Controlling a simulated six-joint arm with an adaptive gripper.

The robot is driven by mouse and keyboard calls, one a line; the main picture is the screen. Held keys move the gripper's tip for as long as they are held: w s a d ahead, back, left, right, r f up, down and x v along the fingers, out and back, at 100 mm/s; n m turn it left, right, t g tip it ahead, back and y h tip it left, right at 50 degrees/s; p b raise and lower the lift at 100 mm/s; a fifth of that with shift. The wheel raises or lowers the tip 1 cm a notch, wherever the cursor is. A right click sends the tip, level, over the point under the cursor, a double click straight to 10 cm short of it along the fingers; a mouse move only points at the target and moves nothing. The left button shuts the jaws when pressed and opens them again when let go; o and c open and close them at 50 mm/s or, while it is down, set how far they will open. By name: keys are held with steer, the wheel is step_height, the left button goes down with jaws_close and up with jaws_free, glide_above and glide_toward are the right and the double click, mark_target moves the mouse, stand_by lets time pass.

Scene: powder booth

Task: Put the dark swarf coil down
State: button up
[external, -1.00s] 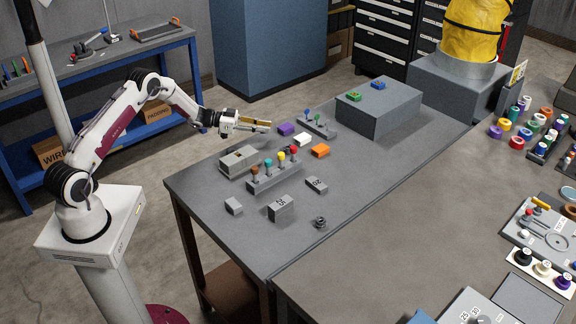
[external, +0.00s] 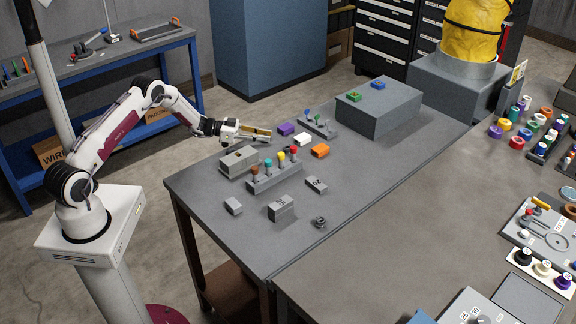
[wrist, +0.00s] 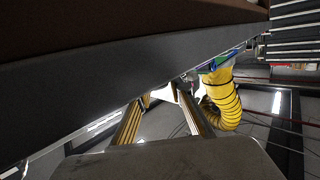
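The dark swarf coil (external: 320,222) is a small dark curled piece. It lies on the grey bench top near the front edge in the external view, apart from other objects. My gripper (external: 268,132) is above the far left part of the bench, well away from the coil. In the wrist view its two fingers (wrist: 160,108) stand apart with nothing visibly held between them. I cannot make out the coil in the wrist view.
A stand of coloured levers (external: 275,178), a grey box (external: 230,165) and grey blocks (external: 281,208) stand between my gripper and the coil. Purple (external: 286,129), white (external: 302,139) and orange (external: 320,151) blocks lie near my gripper. The bench right of the coil is clear.

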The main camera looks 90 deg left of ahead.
steer(key=o, duration=0.4)
steer(key=s, duration=0.4)
steer(key=s+r, duration=0.1)
steer(key=shift+s+a, duration=0.3)
steer(key=shift+s, duration=0.1)
steer(key=shift+s+r, duration=0.15)
steer(key=shift+s, duration=0.8)
